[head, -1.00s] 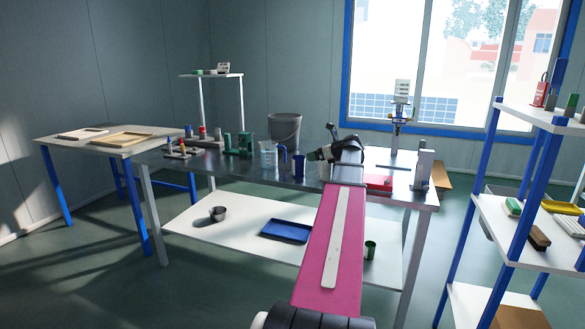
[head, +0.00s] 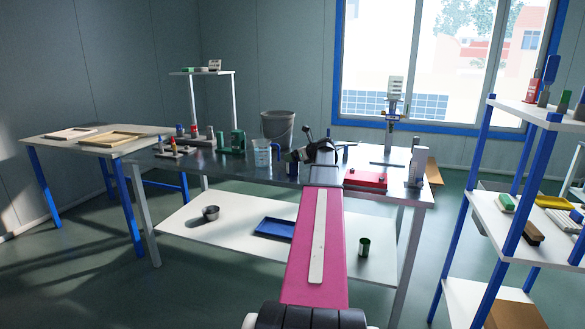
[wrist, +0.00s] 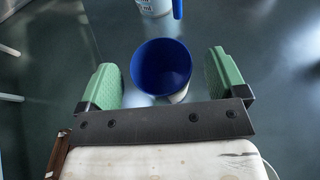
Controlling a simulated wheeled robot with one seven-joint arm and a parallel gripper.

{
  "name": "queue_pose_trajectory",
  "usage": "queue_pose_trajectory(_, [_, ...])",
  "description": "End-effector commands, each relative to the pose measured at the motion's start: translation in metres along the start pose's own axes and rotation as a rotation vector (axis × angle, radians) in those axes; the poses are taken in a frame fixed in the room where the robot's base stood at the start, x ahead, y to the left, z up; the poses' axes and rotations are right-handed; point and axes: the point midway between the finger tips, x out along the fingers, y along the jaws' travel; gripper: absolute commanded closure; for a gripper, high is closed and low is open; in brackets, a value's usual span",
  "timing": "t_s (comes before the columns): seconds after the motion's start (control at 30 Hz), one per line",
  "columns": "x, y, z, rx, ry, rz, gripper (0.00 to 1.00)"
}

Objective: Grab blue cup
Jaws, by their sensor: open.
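The blue cup (head: 292,171) stands upright on the metal table, partly hidden by my gripper in the head view. In the wrist view I look into the open top of the blue cup (wrist: 161,67). My gripper (wrist: 162,62) is open, with one green finger pad on each side of the cup and a gap on both sides. Nothing is held. In the head view my gripper (head: 297,156) is at the cup, its fingertips too small to make out.
A clear beaker (head: 262,153) with a blue handle stands just beyond the cup. A green block (head: 238,142) and a grey bucket (head: 278,126) are farther back. A red box (head: 365,179) lies to the right. A blue tray (head: 272,228) is on the lower shelf.

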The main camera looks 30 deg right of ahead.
Motion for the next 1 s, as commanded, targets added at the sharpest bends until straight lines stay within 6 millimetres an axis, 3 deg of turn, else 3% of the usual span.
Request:
queue_pose_trajectory(0.13, [0.018, -0.001, 0.0, 0.0, 0.0, 0.001, 0.09])
queue_pose_trajectory(0.37, [0.02, 0.0, 0.0, 0.0, 0.0, -0.001, 0.09])
queue_pose_trajectory(0.53, [0.02, 0.0, 0.0, 0.0, 0.0, 0.0, 0.61])
queue_pose_trajectory(1.0, [0.018, 0.0, 0.005, -0.001, 0.0, 0.0, 0.62])
